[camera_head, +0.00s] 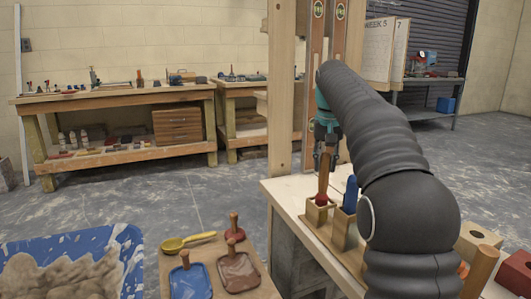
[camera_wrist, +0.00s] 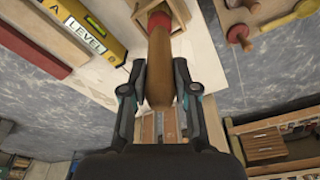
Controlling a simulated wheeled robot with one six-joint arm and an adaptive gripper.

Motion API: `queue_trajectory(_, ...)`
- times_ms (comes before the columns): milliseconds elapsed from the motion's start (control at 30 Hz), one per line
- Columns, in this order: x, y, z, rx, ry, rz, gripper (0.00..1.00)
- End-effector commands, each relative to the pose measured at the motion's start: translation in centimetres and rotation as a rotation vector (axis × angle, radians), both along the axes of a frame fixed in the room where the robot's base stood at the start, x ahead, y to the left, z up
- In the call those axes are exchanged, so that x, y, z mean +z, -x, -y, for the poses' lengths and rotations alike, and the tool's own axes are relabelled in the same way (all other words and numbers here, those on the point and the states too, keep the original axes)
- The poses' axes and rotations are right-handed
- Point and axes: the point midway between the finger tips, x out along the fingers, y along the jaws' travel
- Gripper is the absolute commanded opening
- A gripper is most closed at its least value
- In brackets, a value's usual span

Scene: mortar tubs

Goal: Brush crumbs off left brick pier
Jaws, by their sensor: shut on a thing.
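A wooden-handled tool (camera_wrist: 160,62) with a red collar stands in a square wooden socket (camera_wrist: 181,8), its lower end hidden inside. I cannot tell from the handle alone whether it is a brush. My gripper (camera_wrist: 158,90) has one finger on each side of the handle and is shut on its upper end. In the head view the gripper (camera_head: 326,160) is above the holder on the light wooden bench (camera_head: 285,188), with the handle (camera_head: 323,175) pointing up into it. I cannot make out a brick pier or crumbs in either view.
A blue-handled tool (camera_head: 350,193) stands in the neighbouring socket. A yellow level (camera_wrist: 90,30) lies on the bench. At the lower left are a blue mortar tub (camera_head: 130,240) and a board with a yellow scoop (camera_head: 186,241) and several floats. My arm covers the right side.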

Motion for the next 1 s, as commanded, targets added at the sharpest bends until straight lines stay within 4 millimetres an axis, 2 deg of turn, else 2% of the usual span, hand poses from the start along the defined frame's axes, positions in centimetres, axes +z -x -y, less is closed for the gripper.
queue_trajectory(33, 0.6, 0.0, 0.0, 0.0, 0.0, 0.0, 0.0)
queue_trajectory(1000, 5.0, -0.1, 0.0, 0.0, 0.0, 0.001, 0.0)
